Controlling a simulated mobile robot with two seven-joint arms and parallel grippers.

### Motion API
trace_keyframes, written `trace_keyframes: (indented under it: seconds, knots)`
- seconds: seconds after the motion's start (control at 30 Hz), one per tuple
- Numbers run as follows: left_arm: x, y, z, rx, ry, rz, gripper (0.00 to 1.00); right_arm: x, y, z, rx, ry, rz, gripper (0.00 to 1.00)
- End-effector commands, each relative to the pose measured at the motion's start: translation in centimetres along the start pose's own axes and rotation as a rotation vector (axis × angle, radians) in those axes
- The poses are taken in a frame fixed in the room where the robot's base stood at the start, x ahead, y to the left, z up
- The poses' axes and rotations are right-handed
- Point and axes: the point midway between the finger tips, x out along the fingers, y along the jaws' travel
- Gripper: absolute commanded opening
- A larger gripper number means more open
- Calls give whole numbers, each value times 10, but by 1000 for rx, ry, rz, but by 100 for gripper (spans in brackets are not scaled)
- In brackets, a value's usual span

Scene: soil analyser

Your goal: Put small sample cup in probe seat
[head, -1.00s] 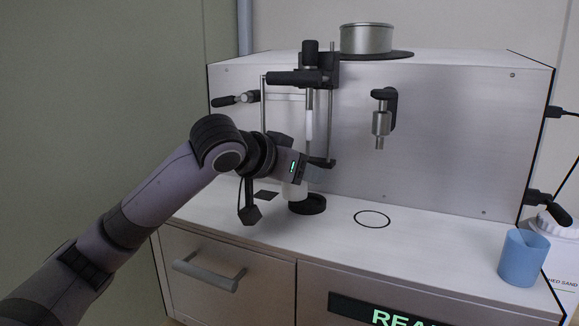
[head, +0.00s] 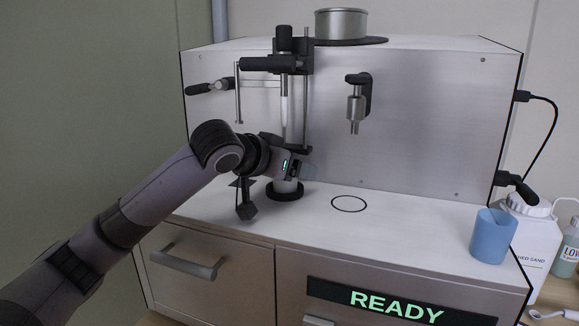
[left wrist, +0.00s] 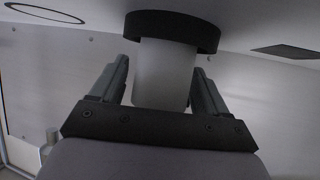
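The small sample cup, a plain white cylinder, shows in the left wrist view (left wrist: 165,75) and partly in the head view (head: 285,186). It stands upright with its foot at the black round probe seat (head: 286,194), which also shows in the left wrist view (left wrist: 172,30). It looks roughly centred there. My left gripper (head: 300,172) is around the cup, with one finger on each side. In the left wrist view, a narrow gap shows between the left finger and the cup, while the right finger is against or very near it. The fingers look slightly open. My right gripper is not in view.
The probe stand (head: 285,95) rises close above the seat. A metal nozzle (head: 356,105) hangs right of it. A black circle (head: 349,204) marks clear counter. A blue cup (head: 492,236) stands at the right edge. A silver pan (head: 341,23) sits on top.

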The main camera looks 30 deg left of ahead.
Motion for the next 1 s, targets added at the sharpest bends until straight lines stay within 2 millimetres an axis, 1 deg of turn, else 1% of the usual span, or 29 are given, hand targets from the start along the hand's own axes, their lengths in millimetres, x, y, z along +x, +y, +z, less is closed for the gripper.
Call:
trace_keyframes:
  seconds: [0.27, 0.37, 0.47, 0.8, 0.9, 1.0]
  knots:
    - [-1, 0, -2, 0, 1, 0, 75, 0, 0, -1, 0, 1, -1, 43]
    - [-8, -1, -3, 0, 3, -1, 75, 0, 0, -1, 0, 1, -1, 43]
    - [-22, -1, -3, 2, 2, -2, 75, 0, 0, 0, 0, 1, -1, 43]
    - [-92, -1, -2, 3, 3, -4, 75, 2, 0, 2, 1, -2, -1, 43]
    - [-107, -1, -2, 1, 2, -2, 75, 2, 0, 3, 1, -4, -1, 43]
    - [-116, -1, -2, 0, 1, -2, 75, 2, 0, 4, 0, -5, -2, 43]
